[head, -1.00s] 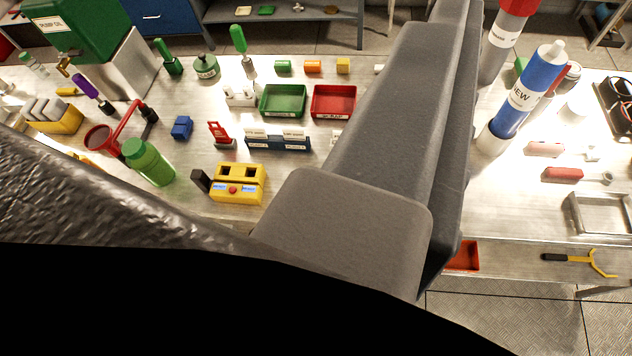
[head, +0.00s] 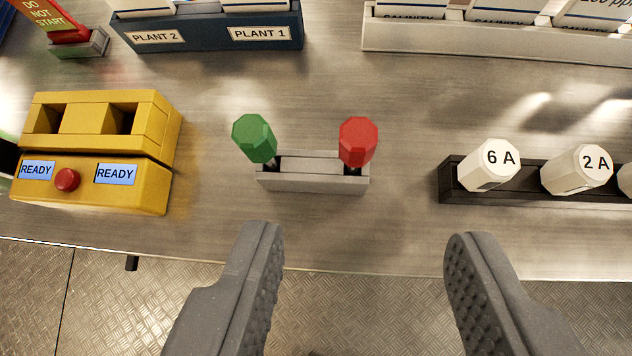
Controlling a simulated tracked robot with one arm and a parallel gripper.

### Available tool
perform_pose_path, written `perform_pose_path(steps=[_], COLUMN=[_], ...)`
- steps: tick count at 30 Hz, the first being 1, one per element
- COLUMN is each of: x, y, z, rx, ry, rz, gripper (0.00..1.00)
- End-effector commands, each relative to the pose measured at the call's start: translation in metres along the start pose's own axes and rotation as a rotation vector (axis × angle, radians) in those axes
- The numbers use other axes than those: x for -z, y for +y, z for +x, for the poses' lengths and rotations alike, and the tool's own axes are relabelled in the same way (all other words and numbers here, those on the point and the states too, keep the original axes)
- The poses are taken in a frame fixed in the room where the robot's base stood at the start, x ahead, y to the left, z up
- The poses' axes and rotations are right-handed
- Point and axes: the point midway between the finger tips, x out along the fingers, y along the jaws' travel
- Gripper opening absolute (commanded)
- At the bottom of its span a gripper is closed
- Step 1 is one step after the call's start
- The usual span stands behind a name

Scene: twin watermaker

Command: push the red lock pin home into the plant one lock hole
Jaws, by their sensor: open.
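The red lock pin (head: 358,143) has a faceted red head and stands upright, slightly tilted in the view, in the right end of a small grey pin rack (head: 312,183). A green pin (head: 254,138) stands in the rack's left end. My gripper (head: 365,240) is open and empty. Its two fingers lie at the table's front edge, below the rack in the picture and apart from it. The plant one lock hole cannot be made out. A blue card holder (head: 207,42) at the top carries PLANT 2 and PLANT 1 labels.
A yellow unit (head: 95,150) with two square openings, a red button and READY displays stands at left. A dark rack (head: 520,178) with white 6 A and 2 A knobs is at right. A red DO NOT START sign (head: 58,22) stands top left. Bare metal tabletop surrounds the pin rack.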

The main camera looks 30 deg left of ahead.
Motion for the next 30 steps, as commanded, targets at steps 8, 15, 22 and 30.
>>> perform_pose_path(steps=[8, 15, 22, 30], x=[-0.001, 0.001, 0.000, -0.005], y=[0.000, 0.000, 0.000, -0.001], z=[0.032, 0.068, 0.084, 0.111], rx=[0.000, 0.000, 0.000, 0.001], ry=[-0.001, 0.003, 0.001, 0.000], rz=[0.000, -0.001, -0.001, -0.002], gripper=[0.44, 0.44, 0.44, 0.44])
